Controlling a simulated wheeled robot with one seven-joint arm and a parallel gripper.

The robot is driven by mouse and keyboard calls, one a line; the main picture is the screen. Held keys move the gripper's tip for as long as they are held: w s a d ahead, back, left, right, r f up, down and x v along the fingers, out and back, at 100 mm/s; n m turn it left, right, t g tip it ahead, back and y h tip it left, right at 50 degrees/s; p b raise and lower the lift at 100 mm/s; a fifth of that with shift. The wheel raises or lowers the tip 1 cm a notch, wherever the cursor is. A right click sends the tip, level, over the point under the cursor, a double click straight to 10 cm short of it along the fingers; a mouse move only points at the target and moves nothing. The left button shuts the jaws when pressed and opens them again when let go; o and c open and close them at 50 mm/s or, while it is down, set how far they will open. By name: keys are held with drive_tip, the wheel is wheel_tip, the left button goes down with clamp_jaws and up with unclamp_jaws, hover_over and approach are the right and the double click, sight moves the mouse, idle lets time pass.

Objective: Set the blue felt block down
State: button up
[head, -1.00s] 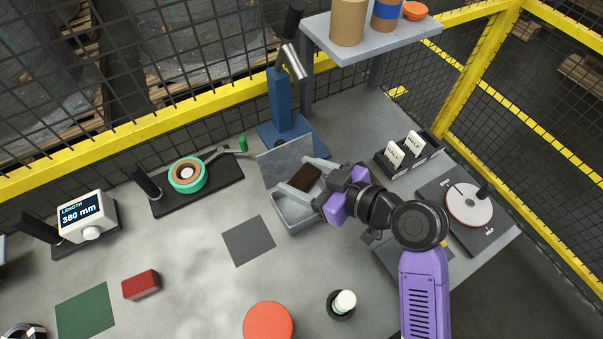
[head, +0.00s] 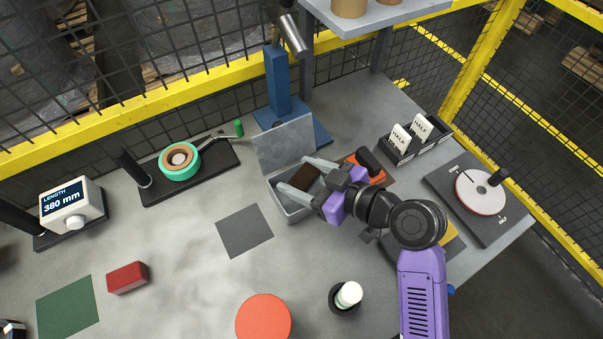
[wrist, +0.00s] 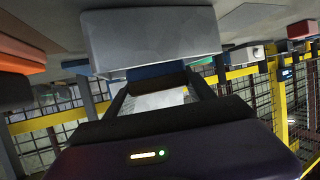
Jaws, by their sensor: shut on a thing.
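The block between my gripper's (head: 301,177) fingers shows a dark brown top (head: 305,180) in the head view. In the wrist view a blue face (wrist: 155,71) shows between the fingertips, apparently the felt. My gripper is shut on this block, with a finger on each side, and holds it over or just inside a grey open box (head: 291,213). The box's wall also shows in the wrist view (wrist: 150,38). My fingers and arm hide part of the box, and I cannot tell whether the block touches its floor.
The box's raised lid (head: 284,143) stands behind my gripper, with a blue stand (head: 278,85) beyond. An orange tool with a black handle (head: 369,164) lies close on the right. A dark square (head: 244,230) lies left. A bottle (head: 348,294) stands in front.

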drive_tip(key=o, duration=1.4)
drive_tip(key=shift+b+v, duration=0.65)
drive_tip(key=shift+v, duration=3.25)
drive_tip(key=w+d+r+m+t+h, duration=0.2)
drive_tip(key=w+d+m+t+h, duration=0.1)
drive_tip(key=d+m+t+h, duration=0.5)
drive_tip(key=s+d+f+m+t+h, duration=0.1)
drive_tip(key=s+d+m+t+h, duration=0.15)
drive_tip(key=s+d+m, duration=0.45)
drive_tip(key=s+n+g, duration=0.1)
drive_tip(key=s, duration=0.6)
drive_tip(key=s+d+f+n+g, duration=0.1)
drive_tip(key=s, duration=0.7)
drive_tip(key=s+n+g+h, duration=0.1)
drive_tip(key=s, duration=0.7)
drive_tip(key=shift+s+d+f+n, duration=0.2)
drive_tip(key=shift+d+f+n, duration=0.05)
drive_tip(key=shift+f+n, duration=0.1)
